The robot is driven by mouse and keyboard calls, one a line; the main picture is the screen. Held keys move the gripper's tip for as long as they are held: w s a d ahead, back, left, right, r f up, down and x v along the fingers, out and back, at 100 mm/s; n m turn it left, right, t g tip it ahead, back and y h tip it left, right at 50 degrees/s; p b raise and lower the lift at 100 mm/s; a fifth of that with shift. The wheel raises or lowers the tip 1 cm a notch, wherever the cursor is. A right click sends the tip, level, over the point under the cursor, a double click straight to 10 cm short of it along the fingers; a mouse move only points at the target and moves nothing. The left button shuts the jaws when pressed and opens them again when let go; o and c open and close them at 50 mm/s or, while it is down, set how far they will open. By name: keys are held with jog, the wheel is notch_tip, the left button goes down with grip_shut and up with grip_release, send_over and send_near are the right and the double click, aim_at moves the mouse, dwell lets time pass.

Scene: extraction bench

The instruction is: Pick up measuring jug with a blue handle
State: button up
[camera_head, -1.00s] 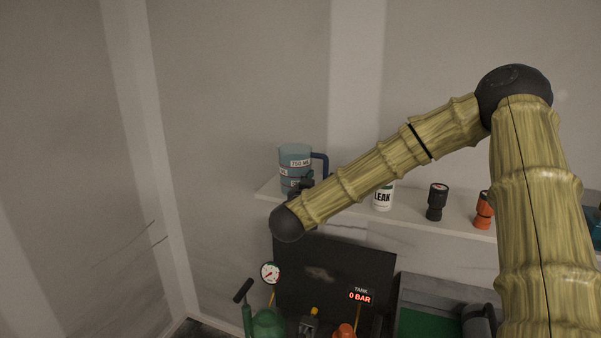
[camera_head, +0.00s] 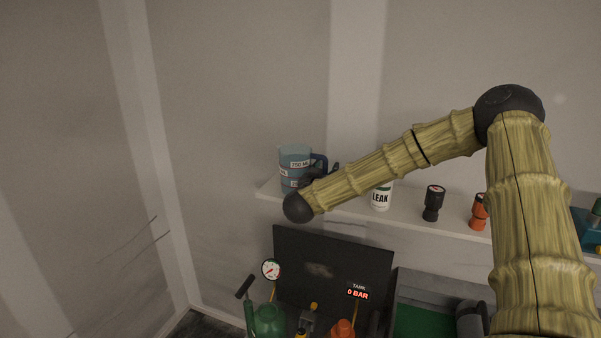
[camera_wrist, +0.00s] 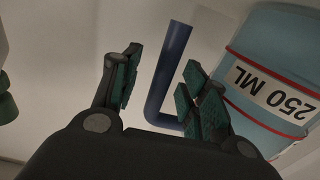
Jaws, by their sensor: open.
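The measuring jug (camera_head: 294,158) is translucent blue-grey with white volume labels. It stands upright at the left end of the wall shelf, its dark blue handle (camera_head: 320,160) on the right side. My gripper (camera_head: 328,170) is at the handle, partly hidden by my wrist. In the wrist view my gripper (camera_wrist: 161,60) is open, with dark pads. The blue handle (camera_wrist: 170,72) shows in the gap between its fingers, closer to the right finger. The jug body (camera_wrist: 285,55) with a 250 ML label lies beyond the right finger. Contact cannot be told.
The shelf (camera_head: 400,208) also holds a white LEAK can (camera_head: 381,196), a black item (camera_head: 433,204) and an orange-black item (camera_head: 479,212) to the right. Below are a dark panel (camera_head: 310,262), a gauge (camera_head: 271,269) and a green can (camera_head: 267,320). The wall is close behind.

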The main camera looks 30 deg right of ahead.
grip_shut()
jog(key=shift+r, duration=0.1)
dwell(0.3)
jog(key=shift+r, duration=0.1)
